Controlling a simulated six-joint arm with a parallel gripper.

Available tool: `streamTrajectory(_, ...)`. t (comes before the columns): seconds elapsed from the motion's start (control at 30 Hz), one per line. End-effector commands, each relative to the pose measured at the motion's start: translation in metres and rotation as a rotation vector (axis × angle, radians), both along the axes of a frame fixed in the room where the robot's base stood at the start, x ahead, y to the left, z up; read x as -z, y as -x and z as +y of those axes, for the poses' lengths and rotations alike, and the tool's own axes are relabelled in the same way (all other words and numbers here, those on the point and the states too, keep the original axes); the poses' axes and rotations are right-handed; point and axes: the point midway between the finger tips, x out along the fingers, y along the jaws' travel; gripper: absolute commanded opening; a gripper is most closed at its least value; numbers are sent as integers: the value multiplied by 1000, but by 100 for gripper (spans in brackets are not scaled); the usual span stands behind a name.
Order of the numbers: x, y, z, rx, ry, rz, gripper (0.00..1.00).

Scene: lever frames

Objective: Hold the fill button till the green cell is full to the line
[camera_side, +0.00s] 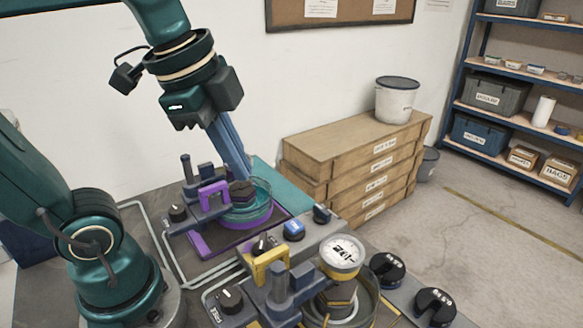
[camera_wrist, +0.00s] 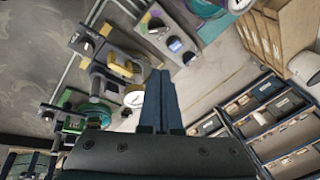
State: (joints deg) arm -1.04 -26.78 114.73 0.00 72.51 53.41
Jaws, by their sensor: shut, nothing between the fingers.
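My gripper (camera_side: 240,172) is shut and empty, its long blue fingers pointing down and slightly right, in front of or over a teal-green glass cell (camera_side: 262,190). I cannot tell whether the fingertips touch anything. The cell stands on a purple base, beside a purple handle (camera_side: 213,194). Its liquid level and line are too small to read. A blue button (camera_side: 293,229) sits on a grey box right of the cell; I cannot read whether it is the fill button. In the wrist view, my shut fingers (camera_wrist: 157,78) point away over the bench edge.
A second station with a yellow handle (camera_side: 265,264) and a round gauge (camera_side: 341,254) stands nearer the camera. Two dark round weights (camera_side: 388,268) (camera_side: 435,306) lie to its right. A wooden drawer unit (camera_side: 350,165) stands behind the bench.

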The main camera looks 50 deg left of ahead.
Motion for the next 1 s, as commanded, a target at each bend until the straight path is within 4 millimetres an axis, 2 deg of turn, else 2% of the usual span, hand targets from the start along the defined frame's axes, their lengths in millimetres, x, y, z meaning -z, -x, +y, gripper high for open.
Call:
streamTrajectory(0.1,-12,-18,3,183,-61,59,0)
streamTrajectory(0.27,-20,-43,7,410,-117,139,0)
streamTrajectory(0.5,-15,-80,14,636,-141,240,0)
streamTrajectory(0.73,4,-104,20,655,-122,296,0)
streamTrajectory(1.0,15,-107,22,651,-105,333,0)
